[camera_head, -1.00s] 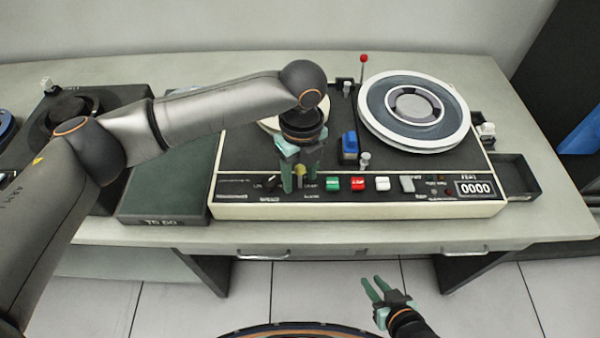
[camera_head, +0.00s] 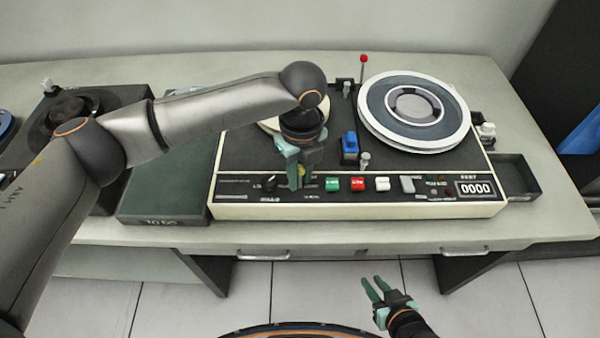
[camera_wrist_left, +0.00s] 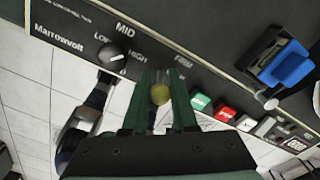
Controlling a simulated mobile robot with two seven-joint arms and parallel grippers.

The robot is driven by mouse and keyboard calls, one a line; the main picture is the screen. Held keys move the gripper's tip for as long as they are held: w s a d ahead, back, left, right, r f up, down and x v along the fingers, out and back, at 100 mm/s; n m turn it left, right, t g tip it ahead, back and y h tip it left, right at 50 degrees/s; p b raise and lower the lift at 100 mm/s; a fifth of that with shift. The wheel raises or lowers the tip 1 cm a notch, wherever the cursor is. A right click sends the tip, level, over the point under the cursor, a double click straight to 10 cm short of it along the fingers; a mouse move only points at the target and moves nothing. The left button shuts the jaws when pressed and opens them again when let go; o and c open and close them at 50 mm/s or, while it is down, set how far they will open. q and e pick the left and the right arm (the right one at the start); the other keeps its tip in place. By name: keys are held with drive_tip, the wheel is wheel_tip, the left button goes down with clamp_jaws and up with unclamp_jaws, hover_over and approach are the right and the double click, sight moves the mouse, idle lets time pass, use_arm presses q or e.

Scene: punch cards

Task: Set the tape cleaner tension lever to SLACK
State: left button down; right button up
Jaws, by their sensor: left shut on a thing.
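A small lever with a yellow ball tip (camera_wrist_left: 160,95) stands on the front strip of the tape machine. In the left wrist view it lies between the fingers of my left gripper (camera_wrist_left: 160,78), which is shut on it. The word FIRM is printed to the right of the lever; other lettering there is partly hidden by the fingers. In the head view my left gripper (camera_head: 300,183) points down at the front strip and mostly hides the lever. My right gripper (camera_head: 371,287) is open and empty, low in front of the table.
The tape machine (camera_head: 475,210) has a black LOW-MID-HIGH knob (camera_wrist_left: 113,57) left of the lever. Green (camera_head: 332,184), red (camera_head: 358,184) and white (camera_head: 382,184) keys sit to the right. A blue-topped block (camera_head: 349,142) and a large reel (camera_head: 450,135) stand behind.

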use_arm(q)
drive_tip(key=shift+s+a+r+t+p, duration=0.1)
drive_tip(key=shift+s+r+t+p, duration=0.15)
drive_tip(key=shift+t+p, duration=0.65)
drive_tip(key=shift+s+f+t+p, duration=0.2)
drive_tip(key=shift+s+t+p, duration=0.05)
drive_tip(key=shift+t+p, duration=0.5)
drive_tip(key=shift+s+f+t, duration=0.15)
drive_tip(key=shift+s+t, duration=0.05)
drive_tip(key=shift+t, duration=0.45)
drive_tip(key=c, duration=0.7)
unclamp_jaws()
